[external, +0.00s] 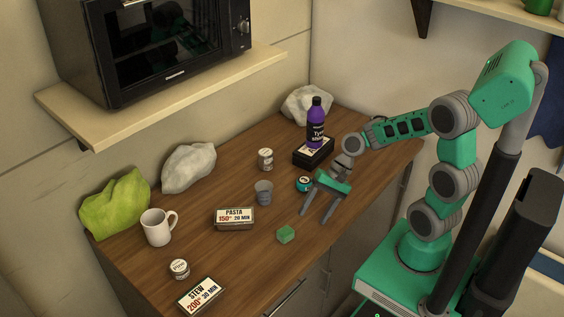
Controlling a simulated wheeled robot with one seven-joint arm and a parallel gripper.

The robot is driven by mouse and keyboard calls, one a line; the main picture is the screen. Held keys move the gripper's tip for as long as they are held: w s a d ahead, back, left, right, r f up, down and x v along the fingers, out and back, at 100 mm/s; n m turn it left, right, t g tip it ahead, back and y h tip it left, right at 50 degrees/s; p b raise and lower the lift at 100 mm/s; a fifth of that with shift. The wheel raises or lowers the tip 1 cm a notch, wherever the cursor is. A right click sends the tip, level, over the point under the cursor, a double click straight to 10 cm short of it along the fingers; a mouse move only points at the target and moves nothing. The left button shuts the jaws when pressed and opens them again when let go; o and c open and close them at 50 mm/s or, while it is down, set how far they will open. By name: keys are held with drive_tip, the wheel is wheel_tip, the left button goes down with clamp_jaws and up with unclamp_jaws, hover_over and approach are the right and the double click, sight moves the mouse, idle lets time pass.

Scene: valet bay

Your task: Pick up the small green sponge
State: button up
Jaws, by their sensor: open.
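The small green sponge (286,234) is a little green block lying on the wooden counter near its front edge. My gripper (316,215) is open, with its two fingers pointing down and toward the front left. It is to the right of the sponge and apart from it. Nothing shows between the fingers.
Bare counter surrounds the sponge.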

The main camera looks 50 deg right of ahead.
sight(286, 230)
drive_tip(key=a+m+y, duration=0.1)
drive_tip(key=m, duration=0.1)
drive_tip(key=w+a+m+y, duration=0.1)
drive_tip(key=m+y, duration=0.1)
drive_tip(key=m, duration=0.1)
drive_tip(key=a+m+y, duration=0.1)
drive_tip(key=m+y, duration=0.1)
drive_tip(key=m, duration=0.1)
drive_tip(key=shift+w+a+r+p, duration=0.2)
drive_tip(key=shift+w+a+p, duration=0.05)
drive_tip(key=shift+a+p, duration=0.1)
drive_tip(key=shift+w+a+r+m+t+y, duration=0.15)
drive_tip(key=shift+m+y, duration=0.1)
drive_tip(key=shift+m, duration=0.25)
drive_tip(key=shift+d+r+m+t+y, duration=0.15)
drive_tip(key=shift+m+y, duration=0.1)
drive_tip(key=shift+m, duration=0.25)
drive_tip(key=shift+w+a+m+y, duration=0.1)
drive_tip(key=shift+a+m+y, duration=0.2)
drive_tip(key=shift+m, duration=0.1)
drive_tip(key=p+x, duration=0.1)
drive_tip(key=x, duration=0.6)
drive_tip(key=shift+a+f, duration=0.15)
drive_tip(key=shift+a, duration=0.2)
drive_tip(key=shift+d, duration=0.1)
drive_tip(key=shift+c, duration=0.2)
clamp_jaws()
